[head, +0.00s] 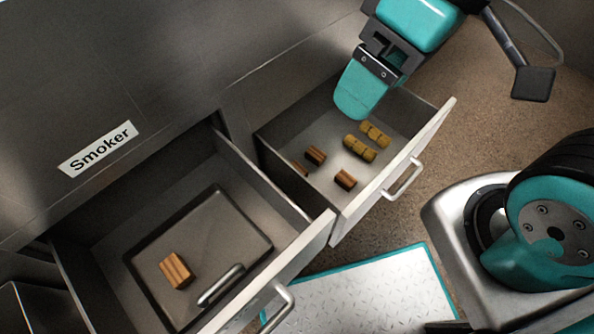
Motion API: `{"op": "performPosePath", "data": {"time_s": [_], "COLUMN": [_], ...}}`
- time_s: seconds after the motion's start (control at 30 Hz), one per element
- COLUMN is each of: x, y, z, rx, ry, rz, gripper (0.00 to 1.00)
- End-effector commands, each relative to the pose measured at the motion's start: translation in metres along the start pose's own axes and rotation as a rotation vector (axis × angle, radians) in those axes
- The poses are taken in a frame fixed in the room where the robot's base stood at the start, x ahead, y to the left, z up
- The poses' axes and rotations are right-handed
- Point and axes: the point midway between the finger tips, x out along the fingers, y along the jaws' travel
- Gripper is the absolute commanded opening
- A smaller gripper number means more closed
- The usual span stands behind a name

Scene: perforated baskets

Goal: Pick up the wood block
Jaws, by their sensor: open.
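Three small brown wood blocks lie in the right open drawer: one wood block (345,179) near its front wall, another (315,155) further back, and a third (299,167) partly hidden by the drawer's left wall. A larger striped wood block (176,270) lies on a dark tray in the left open drawer. I cannot tell which one is the task's block. My gripper (355,105) is open and points down over the back of the right drawer, above and apart from the blocks. One teal finger shows clearly; the other is hidden.
Lumpy yellow-brown pieces (360,148) lie in the right drawer (400,158), beside the blocks. The left drawer holds the dark tray (225,225) with a metal handle (221,285). Drawer walls and front handles stick out. A "Smoker" label (98,149) is on the cabinet.

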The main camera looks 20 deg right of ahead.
Motion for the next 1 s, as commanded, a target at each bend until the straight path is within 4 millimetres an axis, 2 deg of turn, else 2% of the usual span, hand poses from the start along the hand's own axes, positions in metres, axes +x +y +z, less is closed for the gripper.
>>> {"op": "performPosePath", "data": {"time_s": [0.03,0.07,0.17,0.27,0.4,0.47,0.6,0.8,0.9,1.0], "x": [0.001,0.002,0.015,0.043,0.106,0.135,0.207,0.309,0.344,0.362], "y": [0.0,0.001,0.009,0.03,0.071,0.09,0.135,0.193,0.211,0.221], "z": [0.0,-0.002,-0.011,-0.03,-0.063,-0.073,-0.085,-0.074,-0.063,-0.056], "rx": [0.001,0.002,0.017,0.049,0.098,0.114,0.129,0.103,0.078,0.06], "ry": [0.0,0.001,0.01,0.03,0.075,0.093,0.129,0.166,0.179,0.187], "rz": [0.0,0.0,-0.002,0.0,0.033,0.057,0.126,0.24,0.283,0.309], "gripper": [0.77,0.72,0.72,0.72,0.72,0.72,0.72,0.72,0.72,0.72]}}
